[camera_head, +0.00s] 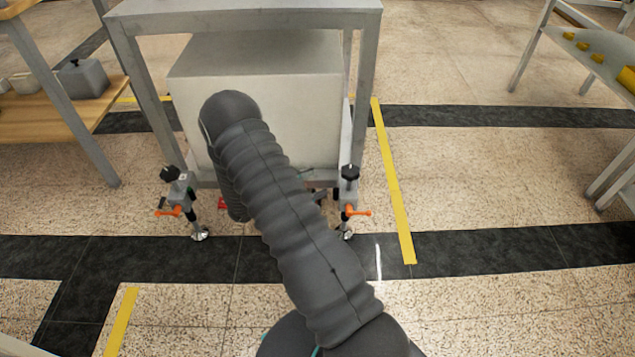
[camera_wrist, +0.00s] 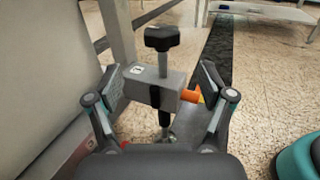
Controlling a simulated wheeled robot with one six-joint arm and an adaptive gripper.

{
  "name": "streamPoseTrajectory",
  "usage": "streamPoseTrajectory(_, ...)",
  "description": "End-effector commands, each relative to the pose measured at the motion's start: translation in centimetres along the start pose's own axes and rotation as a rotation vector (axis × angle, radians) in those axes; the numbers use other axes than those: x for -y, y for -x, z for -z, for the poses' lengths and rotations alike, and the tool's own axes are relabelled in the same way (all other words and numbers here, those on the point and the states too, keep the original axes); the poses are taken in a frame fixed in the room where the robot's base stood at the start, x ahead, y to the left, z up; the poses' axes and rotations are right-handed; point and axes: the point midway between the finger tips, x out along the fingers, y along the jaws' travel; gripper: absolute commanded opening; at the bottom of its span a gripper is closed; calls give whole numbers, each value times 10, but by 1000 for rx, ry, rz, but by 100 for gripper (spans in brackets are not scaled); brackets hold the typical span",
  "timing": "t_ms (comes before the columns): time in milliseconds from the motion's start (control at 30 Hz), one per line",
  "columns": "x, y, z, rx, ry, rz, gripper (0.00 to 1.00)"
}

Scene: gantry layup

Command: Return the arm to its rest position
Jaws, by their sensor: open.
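My arm, in a dark ribbed sleeve, reaches up and forward in the head view toward a metal-framed stand (camera_head: 250,20). My gripper (camera_wrist: 163,85) shows in the wrist view with its two fingers spread apart. A grey clamp block (camera_wrist: 155,85) with a black knob and an orange handle is in line with the gap between the fingers. I cannot tell whether the fingers touch it. In the head view my gripper is hidden behind the arm.
The stand holds a large pale box (camera_head: 300,100). Its legs carry black-knobbed feet with orange handles, one at the right (camera_head: 350,190). A wooden shelf (camera_head: 40,122) stands at left, another metal table (camera_head: 590,50) at right. Yellow tape (camera_head: 393,180) marks open floor.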

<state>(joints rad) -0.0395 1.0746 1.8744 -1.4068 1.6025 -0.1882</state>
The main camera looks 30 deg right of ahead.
Motion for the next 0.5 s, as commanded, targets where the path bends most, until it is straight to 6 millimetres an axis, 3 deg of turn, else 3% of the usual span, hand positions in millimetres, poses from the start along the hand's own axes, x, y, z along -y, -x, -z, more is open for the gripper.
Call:
streamPoseTrajectory(333,0,0,1,-4,-7,-1,81)
streamPoseTrajectory(433,4,0,10,-46,-21,18,81)
streamPoseTrajectory(500,17,0,21,-88,-25,61,81)
